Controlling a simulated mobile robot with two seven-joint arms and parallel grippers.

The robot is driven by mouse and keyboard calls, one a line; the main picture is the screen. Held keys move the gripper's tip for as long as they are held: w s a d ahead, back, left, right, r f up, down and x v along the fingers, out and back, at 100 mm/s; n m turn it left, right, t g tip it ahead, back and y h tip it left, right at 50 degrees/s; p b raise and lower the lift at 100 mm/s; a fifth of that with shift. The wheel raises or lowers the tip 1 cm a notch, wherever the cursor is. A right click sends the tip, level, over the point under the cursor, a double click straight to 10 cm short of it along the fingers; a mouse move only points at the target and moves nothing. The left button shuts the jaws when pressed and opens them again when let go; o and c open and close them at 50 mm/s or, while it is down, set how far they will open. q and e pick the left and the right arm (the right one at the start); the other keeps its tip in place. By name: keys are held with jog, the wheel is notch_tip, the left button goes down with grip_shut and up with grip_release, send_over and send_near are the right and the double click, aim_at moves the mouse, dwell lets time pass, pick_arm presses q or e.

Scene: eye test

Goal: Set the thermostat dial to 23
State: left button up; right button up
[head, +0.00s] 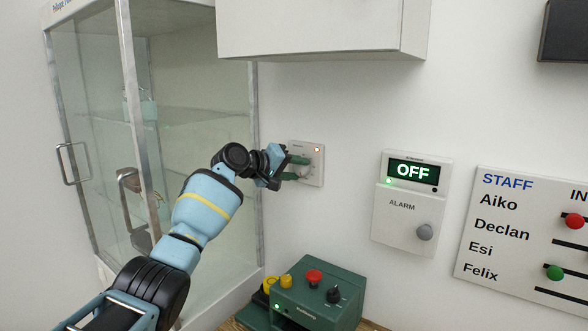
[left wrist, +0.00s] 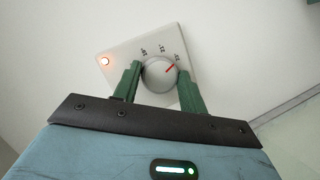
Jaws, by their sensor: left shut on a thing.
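The thermostat is a pale square plate (head: 317,152) on the wall; it also fills the middle of the left wrist view (left wrist: 124,54). A small orange lamp glows in one corner. Its round grey dial (left wrist: 159,75) has a red pointer line, tilted up and right in the left wrist view, toward the rightmost visible number mark. The small numbers are too blurred to read surely. My left gripper (head: 298,167) has its green fingers on either side of the dial, shut on it (left wrist: 160,86). In the head view the fingers hide most of the dial. My right gripper is not in view.
A glass cabinet (head: 138,60) stands left, close to my arm. A white wall box (head: 315,28) hangs above. Right are an alarm panel (head: 403,222) reading OFF and a staff board (head: 510,235). A green machine (head: 313,308) with knobs sits below.

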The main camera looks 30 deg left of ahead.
pick_arm(q)
jog(key=shift+f, duration=0.1)
jog(key=o, duration=1)
jog(key=shift+s+a+r, duration=0.25)
jog(key=shift+s+r, duration=0.05)
jog(key=shift+s, duration=0.2)
jog(key=p+v, duration=0.1)
jog(key=v, duration=0.5)
jog(key=shift+s+a, duration=0.15)
jog(key=shift+s, duration=0.15)
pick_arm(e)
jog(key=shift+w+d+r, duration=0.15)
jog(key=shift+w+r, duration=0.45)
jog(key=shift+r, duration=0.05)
